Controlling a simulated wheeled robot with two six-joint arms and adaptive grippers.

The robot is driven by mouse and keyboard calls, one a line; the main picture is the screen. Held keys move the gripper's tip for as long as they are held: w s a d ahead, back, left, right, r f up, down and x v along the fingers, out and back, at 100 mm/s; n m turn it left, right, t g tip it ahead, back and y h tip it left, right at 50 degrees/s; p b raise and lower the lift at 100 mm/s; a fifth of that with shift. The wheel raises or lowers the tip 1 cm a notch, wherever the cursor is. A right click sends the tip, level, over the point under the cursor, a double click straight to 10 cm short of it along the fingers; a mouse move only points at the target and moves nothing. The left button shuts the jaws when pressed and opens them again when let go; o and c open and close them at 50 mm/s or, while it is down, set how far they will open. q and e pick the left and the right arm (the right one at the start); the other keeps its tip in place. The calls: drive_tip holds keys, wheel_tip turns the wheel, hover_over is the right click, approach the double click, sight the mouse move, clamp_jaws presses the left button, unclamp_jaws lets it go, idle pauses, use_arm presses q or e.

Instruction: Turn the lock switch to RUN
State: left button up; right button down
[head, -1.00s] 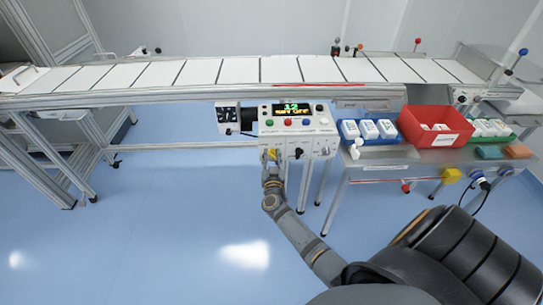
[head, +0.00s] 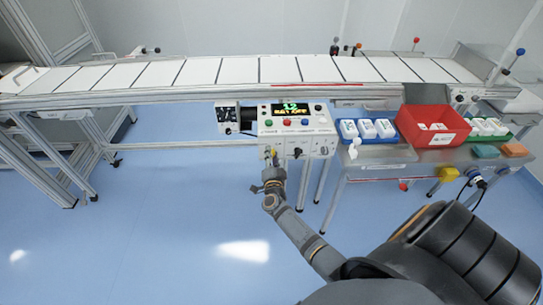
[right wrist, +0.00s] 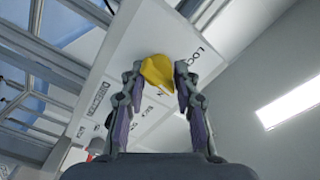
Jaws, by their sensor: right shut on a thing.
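The lock switch has a yellow knob (head: 269,152) on the lower front of the white control box (head: 290,144). In the right wrist view the yellow knob (right wrist: 158,72) sits tilted on a white panel, with "LOCK" lettering beside it and other lettering partly hidden. My right gripper (head: 273,170) reaches up to it from below. In the wrist view its two fingers (right wrist: 160,80) are closed on the knob's sides. The knob's exact pointing is hard to tell. The display (head: 291,108) shows "12" in green above a small orange line. My left gripper is out of view.
A conveyor belt (head: 230,71) runs behind the box. Beside the knob is a black switch (head: 297,153), with red and green buttons above. To the right, a bench (head: 372,157) holds a red bin (head: 408,127) and blue and green trays. Open blue floor lies in front.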

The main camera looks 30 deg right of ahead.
drive_tip(key=m, duration=0.3)
drive_tip(key=shift+s+f+m, duration=0.1)
drive_tip(key=shift+f+m, duration=0.05)
drive_tip(key=shift+m, duration=0.15)
drive_tip(key=shift+m+b, duration=0.6)
drive_tip(key=shift+m, duration=1)
drive_tip(key=shift+f, duration=0.1)
drive_tip(key=c, duration=1)
unclamp_jaws()
drive_tip(key=v, duration=1.2)
drive_tip(key=shift+s+d, duration=0.1)
